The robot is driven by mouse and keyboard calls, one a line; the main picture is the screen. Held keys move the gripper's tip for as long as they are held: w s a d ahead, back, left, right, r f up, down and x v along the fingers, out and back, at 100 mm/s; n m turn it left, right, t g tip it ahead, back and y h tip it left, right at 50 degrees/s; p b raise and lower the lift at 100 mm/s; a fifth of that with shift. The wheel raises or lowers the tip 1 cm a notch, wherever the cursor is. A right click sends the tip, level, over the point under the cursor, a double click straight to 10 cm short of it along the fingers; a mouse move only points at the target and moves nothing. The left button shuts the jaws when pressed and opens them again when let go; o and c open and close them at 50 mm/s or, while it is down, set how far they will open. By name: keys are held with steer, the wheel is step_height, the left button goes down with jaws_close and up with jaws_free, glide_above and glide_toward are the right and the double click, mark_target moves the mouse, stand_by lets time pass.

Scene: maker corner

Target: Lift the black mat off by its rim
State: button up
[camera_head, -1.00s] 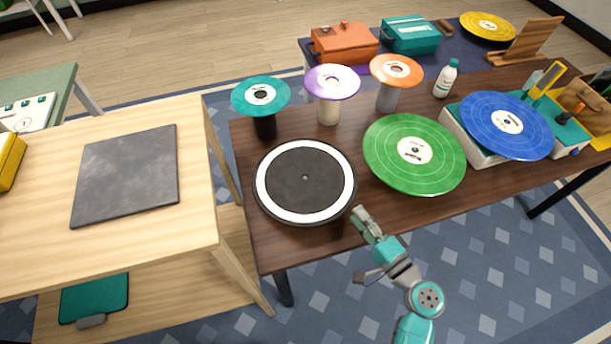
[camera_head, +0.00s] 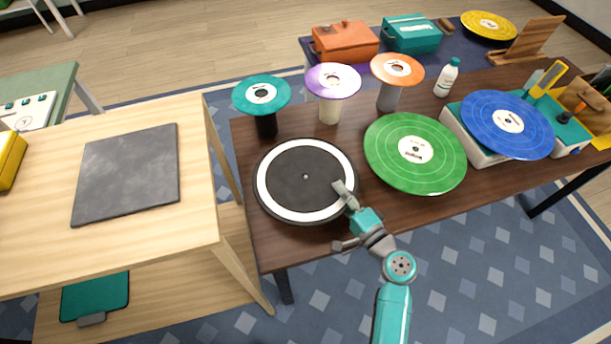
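The upper finger overlaps the mat's right rim in the picture and the other sits outside the table's front edge. Whether the finger touches the mat is not clear.
A green disc (camera_head: 414,153) lies close on the right. Teal (camera_head: 247,92), purple (camera_head: 333,77) and orange (camera_head: 397,67) discs stand on posts behind. A blue disc (camera_head: 506,125) is farther right. A pale wooden table (camera_head: 202,205) with a dark square slab (camera_head: 127,176) stands left.

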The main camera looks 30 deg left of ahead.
jaws_close()
steer(key=shift+r, duration=0.1)
